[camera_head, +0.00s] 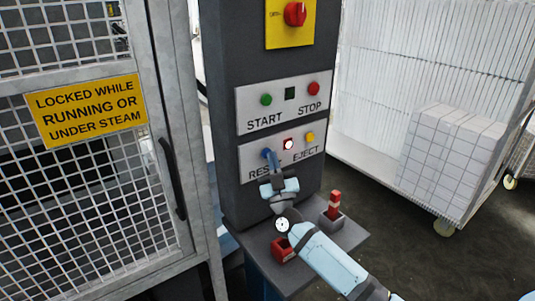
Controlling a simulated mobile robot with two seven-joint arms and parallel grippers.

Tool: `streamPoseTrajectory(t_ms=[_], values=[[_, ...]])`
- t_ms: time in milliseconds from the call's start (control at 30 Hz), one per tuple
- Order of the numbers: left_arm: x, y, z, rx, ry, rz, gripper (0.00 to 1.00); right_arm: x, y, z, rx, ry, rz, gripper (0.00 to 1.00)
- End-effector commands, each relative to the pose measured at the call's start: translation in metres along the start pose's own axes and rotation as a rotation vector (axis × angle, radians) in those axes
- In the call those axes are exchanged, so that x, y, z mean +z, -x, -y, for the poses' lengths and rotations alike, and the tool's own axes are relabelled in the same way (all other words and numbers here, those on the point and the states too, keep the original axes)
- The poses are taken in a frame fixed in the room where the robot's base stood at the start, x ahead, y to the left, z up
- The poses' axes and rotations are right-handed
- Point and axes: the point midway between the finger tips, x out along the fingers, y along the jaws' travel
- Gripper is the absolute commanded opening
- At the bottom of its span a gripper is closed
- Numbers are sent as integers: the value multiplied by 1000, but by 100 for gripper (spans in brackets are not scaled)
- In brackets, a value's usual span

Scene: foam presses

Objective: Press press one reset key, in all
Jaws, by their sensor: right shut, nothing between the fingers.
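The dark grey control column (228,60) carries a lower plate (318,151) with a blue RESET key (265,153) at its left. My right gripper (271,158) is shut and empty, with its fingertips at the RESET key. The fingers hide part of the key and of the RESET label; I cannot tell whether they touch it or whether it is pressed in. A lit lamp (288,144) with a red surround sits right of the key, then a yellow EJECT button (310,137). My left gripper is not in view.
Above are a green START button (266,100), a red STOP button (314,88) and a red rotary switch (295,14). A grey shelf (345,238) below holds two red items. A mesh door (157,103) stands left, a white cart (372,165) right.

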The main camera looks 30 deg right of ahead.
Motion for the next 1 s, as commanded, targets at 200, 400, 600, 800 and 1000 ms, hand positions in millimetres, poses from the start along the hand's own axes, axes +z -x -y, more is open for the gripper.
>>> streamPoseTrajectory(t_ms=[200,400,600,800,1000], values=[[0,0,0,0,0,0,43,0,0,0,0,0,0,0],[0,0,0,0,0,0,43,1,-2,1,0,0,0,0],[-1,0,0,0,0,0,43,2,-4,2,1,0,0,0],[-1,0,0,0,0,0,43,4,-5,4,1,-1,0,0],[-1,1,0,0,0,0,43,4,-6,4,0,-1,0,0]])
